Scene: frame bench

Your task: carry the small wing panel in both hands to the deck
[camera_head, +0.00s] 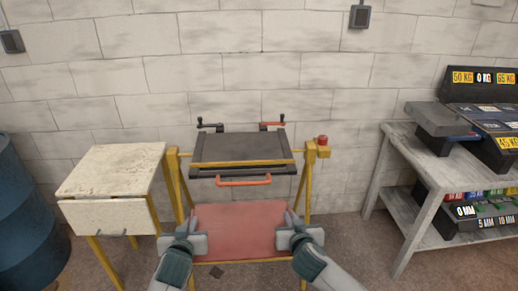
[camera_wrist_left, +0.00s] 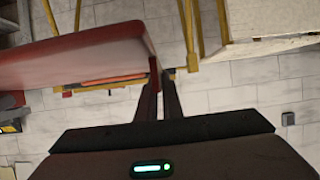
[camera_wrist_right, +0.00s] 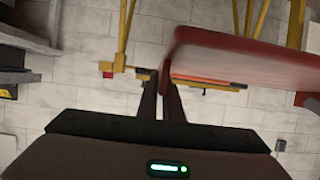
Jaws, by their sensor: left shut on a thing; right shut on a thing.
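The small wing panel is a flat red board (camera_head: 240,228), held roughly level in front of the yellow bench frame. My left gripper (camera_head: 192,236) is shut on its left edge, and my right gripper (camera_head: 290,232) is shut on its right edge. The panel also shows in the left wrist view (camera_wrist_left: 80,58) and in the right wrist view (camera_wrist_right: 235,58), with the fingers at its edge. The deck, seemingly the dark flat top (camera_head: 238,147) on the yellow frame, stands just beyond the panel. It has a yellow bar and an orange handle (camera_head: 243,181) along its front.
A pale cabinet (camera_head: 112,170) stands left of the frame, and a blue barrel (camera_head: 25,215) is at the far left. A grey rack (camera_head: 425,165) with weights and bins stands at the right. A red knob (camera_head: 322,140) tops the frame's right post.

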